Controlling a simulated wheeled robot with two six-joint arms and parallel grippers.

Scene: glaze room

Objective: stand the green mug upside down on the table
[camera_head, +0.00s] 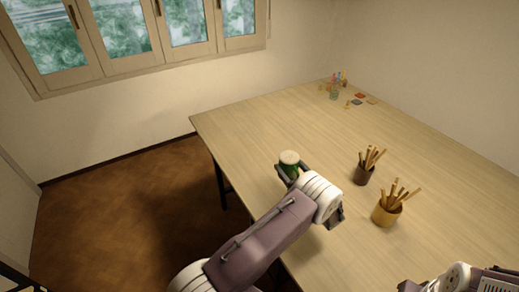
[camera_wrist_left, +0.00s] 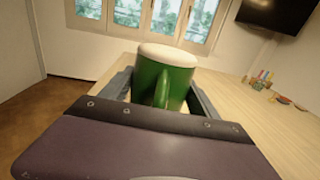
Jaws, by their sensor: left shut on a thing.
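The green mug (camera_head: 291,171) is between the fingers of my left gripper (camera_head: 294,172), near the left edge of the table (camera_head: 255,125). In the left wrist view the mug (camera_wrist_left: 178,84) looks roughly vertical, with its handle toward the camera. A pale cream end faces up; I cannot tell for sure whether it is the base or the mouth. The fingers close on the mug's sides. Its lower end is hidden, so I cannot tell whether it touches the table. My right arm shows only partly at the bottom right corner, and its gripper's jaws are not clear.
A dark brown cup (camera_head: 362,175) and a yellow-tan cup (camera_head: 386,214), both holding sticks, stand right of my left gripper. Small coloured items (camera_head: 358,102) and bottles (camera_head: 338,80) are at the far corner. The table's far left and middle are clear.

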